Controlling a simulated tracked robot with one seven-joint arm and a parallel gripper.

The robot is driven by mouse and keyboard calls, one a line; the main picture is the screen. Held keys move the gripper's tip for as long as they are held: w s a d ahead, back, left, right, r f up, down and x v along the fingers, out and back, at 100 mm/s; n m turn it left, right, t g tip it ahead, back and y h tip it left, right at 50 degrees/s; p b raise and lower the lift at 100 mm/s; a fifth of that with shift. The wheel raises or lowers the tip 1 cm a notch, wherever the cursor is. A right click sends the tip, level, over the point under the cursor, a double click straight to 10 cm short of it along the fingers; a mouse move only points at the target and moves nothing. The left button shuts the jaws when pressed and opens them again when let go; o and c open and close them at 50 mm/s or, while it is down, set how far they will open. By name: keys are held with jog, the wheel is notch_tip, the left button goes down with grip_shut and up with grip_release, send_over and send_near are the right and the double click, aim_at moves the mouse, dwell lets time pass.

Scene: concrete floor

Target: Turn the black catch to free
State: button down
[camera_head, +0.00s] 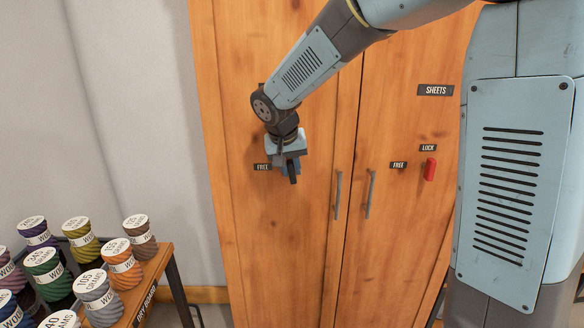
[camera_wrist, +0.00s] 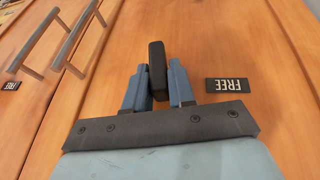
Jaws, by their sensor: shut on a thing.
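The black catch (camera_head: 293,178) is on the left door of the wooden cabinet. In the head view it stands close to upright, with a "FREE" label (camera_head: 262,167) to its left. My gripper (camera_head: 286,163) is at the door and closed around the catch. In the wrist view the black catch (camera_wrist: 157,62) sits between the two blue fingers of my gripper (camera_wrist: 159,85), slightly tilted. The "FREE" label (camera_wrist: 229,85) shows upside down to the right, apart from the catch. My wrist hides the door just above the catch.
A red catch (camera_head: 430,170) stands upright on the right door, below a "LOCK" label (camera_head: 428,147) and right of another "FREE" label (camera_head: 398,165). Two vertical handles (camera_head: 338,195) flank the door seam. A rack of wool spools (camera_head: 97,292) stands at lower left.

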jog(key=h, duration=0.2)
jog(key=a+n+h, duration=0.1)
jog(key=h, duration=0.1)
jog(key=shift+f, duration=0.2)
jog(key=shift+a+f+n+t+h, duration=0.1)
jog(key=shift+f+n+t+h, duration=0.35)
jog(key=shift+h, duration=1.35)
jog(key=shift+a+f+n+t+h, duration=0.15)
jog(key=shift+n+h, duration=0.45)
jog(key=shift+h, duration=1.2)
jog(key=shift+a+f+n+t+h, duration=0.1)
jog(key=shift+f+n+t+h, duration=0.3)
jog(key=shift+h, duration=1.4)
jog(key=shift+r, duration=0.15)
jog(key=c, duration=1)
grip_release()
jog(key=shift+c, duration=0.2)
jog(key=v, duration=1.3)
jog(key=shift+a, duration=0.4)
jog(key=shift+s, duration=0.1)
